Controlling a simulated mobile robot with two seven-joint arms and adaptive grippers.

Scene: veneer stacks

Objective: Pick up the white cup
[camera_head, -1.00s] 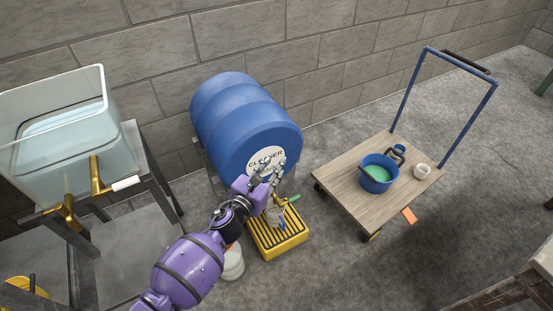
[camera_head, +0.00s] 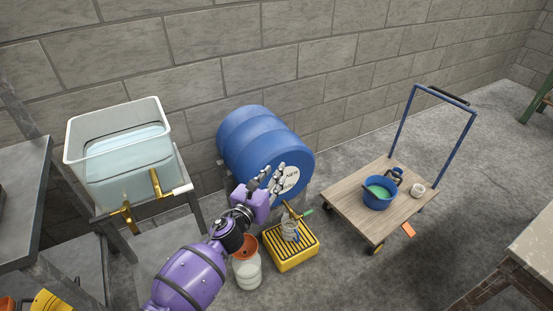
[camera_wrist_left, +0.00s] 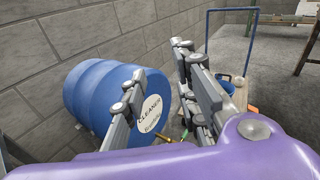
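The white cup (camera_head: 418,190) stands on the wooden bed of the cart, at its far right corner beside a blue bucket (camera_head: 377,194). My left gripper (camera_head: 272,178) is in front of the blue drum, well to the left of the cup, and holds nothing. In the left wrist view its fingers (camera_wrist_left: 160,66) are spread apart, with the drum behind the gap. My right gripper is not in view.
The blue drum (camera_head: 249,136) has a brass tap above a yellow drip tray (camera_head: 303,258) holding a clear jug. A water tank (camera_head: 100,178) is at left. The cart (camera_head: 350,204) has a blue handle.

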